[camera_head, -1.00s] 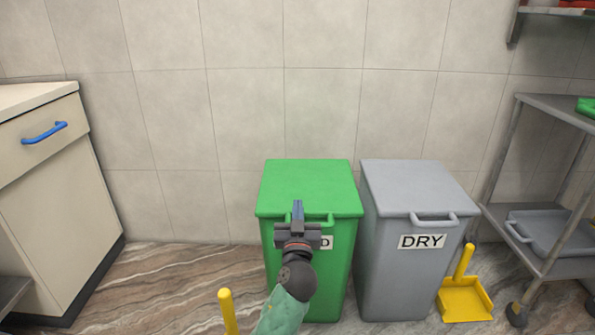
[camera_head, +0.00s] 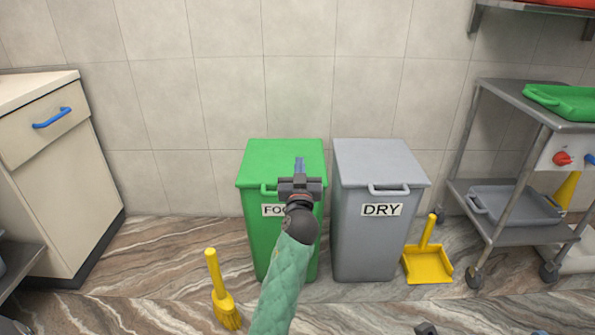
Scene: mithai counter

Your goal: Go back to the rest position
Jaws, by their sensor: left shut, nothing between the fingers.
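My left gripper (camera_head: 299,166) is in the middle of the view, at the end of my green-sleeved arm. Its fingers are shut with nothing between them, pointing away from me. It shows in front of the green bin (camera_head: 262,165), covering part of its lid, front and FOOD label. I cannot tell exactly how far it is from the bin. The green bin's lid is down.
A grey DRY bin (camera_head: 365,240) stands right of the green bin, its lid down. A yellow dustpan (camera_head: 428,265) and yellow brush (camera_head: 224,305) are on the floor. A cabinet (camera_head: 55,175) is left, a metal trolley (camera_head: 520,237) right. Floor between cabinet and brush is clear.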

